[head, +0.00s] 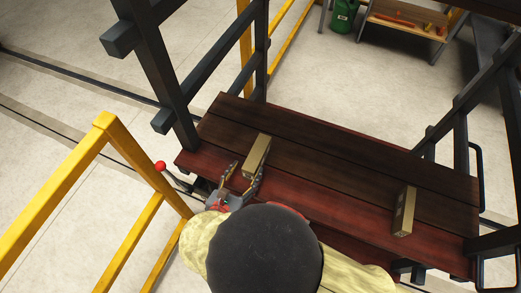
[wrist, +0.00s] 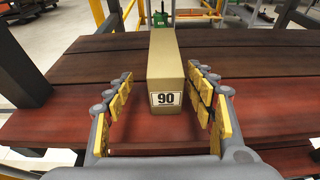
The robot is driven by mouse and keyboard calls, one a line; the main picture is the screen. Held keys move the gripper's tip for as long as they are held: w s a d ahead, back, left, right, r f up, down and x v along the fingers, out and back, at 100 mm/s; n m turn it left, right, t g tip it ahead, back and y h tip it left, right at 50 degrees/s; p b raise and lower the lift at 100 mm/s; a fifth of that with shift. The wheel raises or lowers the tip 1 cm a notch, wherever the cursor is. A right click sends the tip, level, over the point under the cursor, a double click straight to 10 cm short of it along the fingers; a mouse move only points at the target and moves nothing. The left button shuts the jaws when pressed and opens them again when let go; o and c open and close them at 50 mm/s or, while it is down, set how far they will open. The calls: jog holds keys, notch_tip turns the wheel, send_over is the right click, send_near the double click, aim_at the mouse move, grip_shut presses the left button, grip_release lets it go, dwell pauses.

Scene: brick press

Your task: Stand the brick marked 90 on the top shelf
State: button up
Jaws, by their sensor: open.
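In the head view the same brick (head: 257,155) is on the left half of the shelf (head: 330,150). My gripper (head: 243,177) is open, with its two fingers on either side of the brick's near end. In the wrist view my gripper (wrist: 165,105) shows a gap between the brick and each finger. I cannot tell whether the palm is near the label.
A second tan brick (head: 404,211) stands on the right part of the shelf. Dark frame posts (head: 160,80) rise at the left end and more at the right. A yellow rail (head: 60,195) stands at the left. The shelf between the bricks is clear.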

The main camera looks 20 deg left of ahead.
aim_at(257, 156)
jog(key=x, duration=0.2)
jog(key=b+x, duration=0.1)
jog(key=x, duration=0.1)
jog(key=b+x, duration=0.1)
jog(key=x, duration=0.2)
jog(key=shift+d, duration=0.45)
jog(key=shift+w, duration=0.5)
jog(key=shift+c, duration=1)
jog(key=c, duration=1)
jog(key=shift+o, duration=0.2)
